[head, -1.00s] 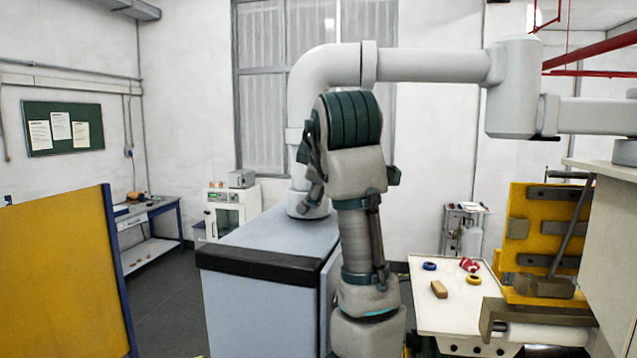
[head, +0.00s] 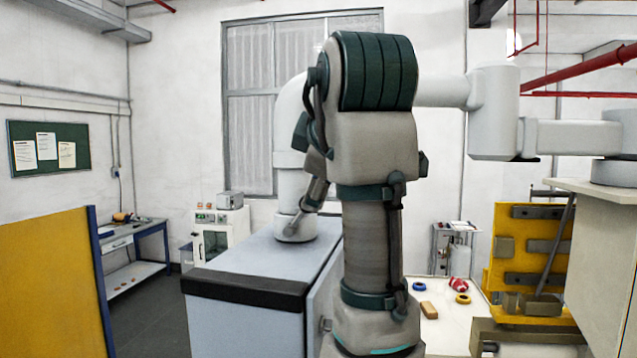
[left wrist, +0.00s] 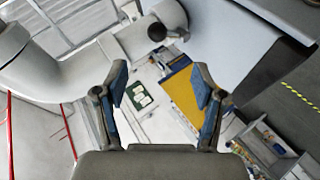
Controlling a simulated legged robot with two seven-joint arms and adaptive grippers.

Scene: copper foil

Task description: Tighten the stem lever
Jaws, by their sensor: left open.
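A grey slanted bar like a lever (head: 556,246) shows on the yellow panel at the right of the head view. I cannot tell whether it is the stem lever. My left gripper (left wrist: 161,78) is open and empty in the left wrist view, its two blue-padded fingers spread apart. A dark round knob-like part (left wrist: 172,33) by the white pipe shows beyond the fingers, apart from them. In the head view my raised arm fills the middle, and I cannot make out its gripper clearly. My right gripper is not in view.
A thick white pipe (head: 292,130) rises from a blue-grey cabinet (head: 255,258). A bench (head: 445,325) with a wooden block (head: 429,310) and tape rolls stands right of my arm. A yellow partition (head: 45,285) is at the left. Open floor lies between it and the cabinet.

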